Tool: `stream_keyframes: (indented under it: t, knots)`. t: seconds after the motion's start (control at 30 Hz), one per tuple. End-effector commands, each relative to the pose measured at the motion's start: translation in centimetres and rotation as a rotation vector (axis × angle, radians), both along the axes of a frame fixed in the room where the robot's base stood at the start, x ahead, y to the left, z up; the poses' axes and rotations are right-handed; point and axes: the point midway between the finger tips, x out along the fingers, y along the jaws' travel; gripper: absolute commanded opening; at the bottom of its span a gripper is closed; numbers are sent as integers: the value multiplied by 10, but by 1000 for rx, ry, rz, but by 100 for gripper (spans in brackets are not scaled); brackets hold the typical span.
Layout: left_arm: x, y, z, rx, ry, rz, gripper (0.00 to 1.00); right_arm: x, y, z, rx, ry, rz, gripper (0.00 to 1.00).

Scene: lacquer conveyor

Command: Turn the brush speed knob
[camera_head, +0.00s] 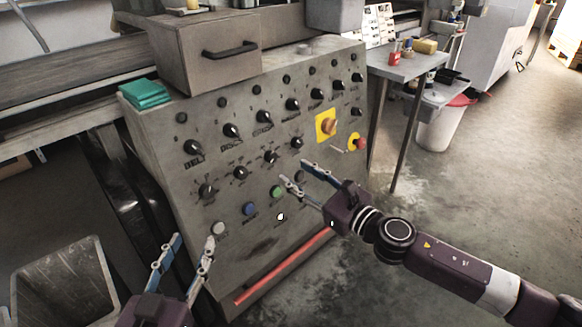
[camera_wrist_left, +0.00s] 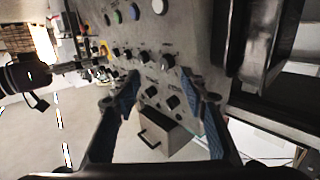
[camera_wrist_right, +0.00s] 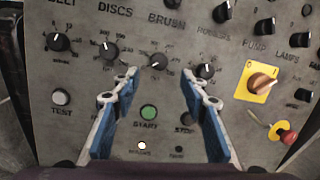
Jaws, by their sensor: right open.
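The grey control panel (camera_head: 240,245) has rows of black knobs. In the right wrist view, a black dial knob (camera_wrist_right: 158,61) sits below the BRUSH label (camera_wrist_right: 166,22), in the lower knob row. It shows in the head view as the third lower knob (camera_head: 270,156). My right gripper (camera_head: 296,172) is open in front of the panel. In the right wrist view its fingertips (camera_wrist_right: 157,77) appear either side of and just below that knob, with nothing between them; contact cannot be told. My left gripper (camera_head: 186,243) is open and empty at the panel's lower left.
Other dials flank the knob, such as the DISCS dial (camera_wrist_right: 106,51) and another dial (camera_wrist_right: 204,71). A green START button (camera_wrist_right: 148,112) lies below. A yellow-plated switch (camera_head: 327,125) and red emergency button (camera_head: 360,143) are at right. A grey bin (camera_head: 60,255) stands at lower left.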

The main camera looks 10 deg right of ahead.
Motion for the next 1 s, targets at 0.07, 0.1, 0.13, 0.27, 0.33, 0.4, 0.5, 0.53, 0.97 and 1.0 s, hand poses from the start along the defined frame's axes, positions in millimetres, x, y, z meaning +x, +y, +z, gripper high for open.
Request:
stream_keyframes:
  t: [0.07, 0.1, 0.13, 0.27, 0.33, 0.4, 0.5, 0.53, 0.97, 1.0]
  knots:
    - [-1, 0, 4, -3, -12, -1, 40, 4, 4, 2, -6, -9, 3, 40]
    - [0, -1, 6, -4, -18, -1, 40, 7, 7, 3, -4, -10, 3, 40]
    - [0, -1, 7, -6, -24, -2, 40, 11, 9, 3, -4, -8, 3, 40]
    - [1, -2, 15, -17, -65, -4, 40, 28, 20, 2, -2, -7, 3, 40]
    - [1, -3, 23, -25, -99, -6, 40, 37, 27, 2, -2, -7, 2, 40]
    - [1, -4, 30, -33, -131, -8, 40, 46, 33, 2, -2, -6, 3, 40]
    - [1, -5, 41, -46, -180, -10, 40, 55, 38, 1, -1, -5, 2, 40]
    - [1, -6, 44, -50, -192, -11, 40, 57, 40, 1, -2, -5, 1, 40]
    - [0, -6, 52, -58, -225, -14, 40, 63, 44, 1, -2, -2, 1, 36]
    - [0, -6, 52, -58, -225, -14, 40, 63, 44, 1, -2, -2, 1, 32]
